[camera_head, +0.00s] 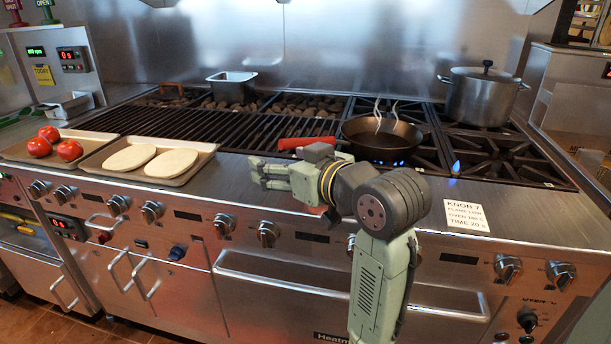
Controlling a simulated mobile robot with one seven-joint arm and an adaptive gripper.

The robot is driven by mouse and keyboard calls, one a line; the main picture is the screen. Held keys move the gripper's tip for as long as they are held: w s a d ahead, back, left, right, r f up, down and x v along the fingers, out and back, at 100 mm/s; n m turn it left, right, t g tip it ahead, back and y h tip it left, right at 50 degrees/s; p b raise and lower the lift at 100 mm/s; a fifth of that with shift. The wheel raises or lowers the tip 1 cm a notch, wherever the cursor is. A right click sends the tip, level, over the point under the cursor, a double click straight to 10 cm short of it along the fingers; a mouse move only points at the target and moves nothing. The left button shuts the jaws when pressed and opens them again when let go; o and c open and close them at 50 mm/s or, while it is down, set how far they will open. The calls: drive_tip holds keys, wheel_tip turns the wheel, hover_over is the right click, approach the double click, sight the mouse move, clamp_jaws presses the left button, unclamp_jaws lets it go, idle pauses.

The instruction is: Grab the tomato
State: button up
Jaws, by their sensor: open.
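Several red tomatoes sit on a metal tray (14,151) at the far left of the cooktop's front ledge. One tomato (70,150) is at the right, one (39,147) at the front left, and one (49,133) behind. My gripper (262,174) is open and empty over the front ledge near the middle, pointing left. It is well to the right of the tomatoes, with another tray between them.
A second tray (208,147) holds two pale flat rounds of dough (171,163). A frying pan (382,138) with a red handle (306,142) sits over a lit burner. A lidded pot (482,97) stands back right. A small metal pan (231,86) sits at the back.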

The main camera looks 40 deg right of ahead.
drive_tip(key=s+d+f+m+g+h, duration=0.2)
drive_tip(key=s+d+f, duration=0.1)
drive_tip(key=s+d, duration=0.6)
drive_tip(key=p+x, duration=0.1)
drive_tip(key=x, duration=0.2)
drive_tip(key=a+p+x, duration=0.1)
drive_tip(key=x, duration=0.2)
drive_tip(key=p+x, duration=0.1)
drive_tip(key=x, duration=0.2)
drive_tip(key=shift+a+f, duration=0.15)
drive_tip(key=shift+f, duration=0.2)
drive_tip(key=shift+s, duration=0.1)
drive_tip(key=c, duration=1.3)
drive_tip(key=shift+r, duration=0.1)
